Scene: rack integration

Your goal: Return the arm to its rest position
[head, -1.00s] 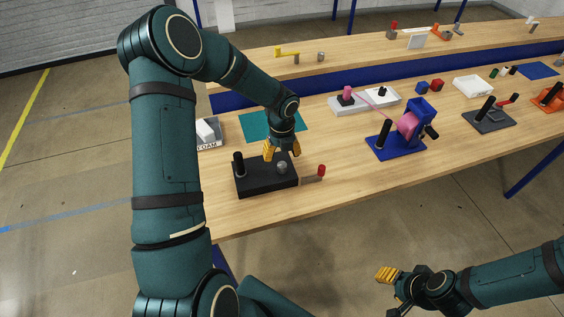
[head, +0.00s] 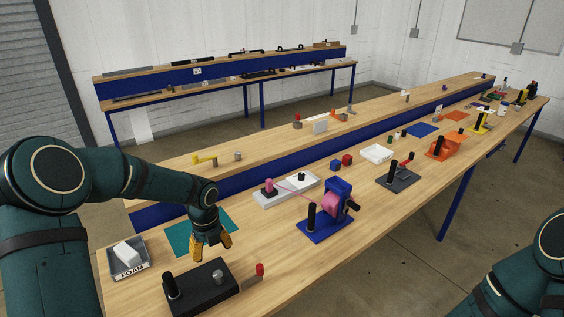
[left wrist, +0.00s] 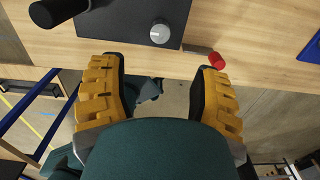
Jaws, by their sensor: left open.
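My left gripper (head: 210,246) is open and empty above the table, just behind the black block (head: 192,300) with its black post and grey knob (head: 218,277). In the left wrist view the two yellow fingers (left wrist: 160,97) stand wide apart with nothing between them, and the knob (left wrist: 161,33) lies beyond them, apart from both. My left arm (head: 110,175) is bent and reaches in from the left. Part of my right arm (head: 525,275) shows at the lower right; its gripper is outside the head view.
A grey FOAM bin (head: 130,270), teal mat (head: 178,238) and red-topped piece (head: 259,270) lie near the gripper. To the right stand a white tray (head: 270,198) and a blue fixture with a pink reel (head: 330,201). A raised shelf (head: 290,143) runs behind.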

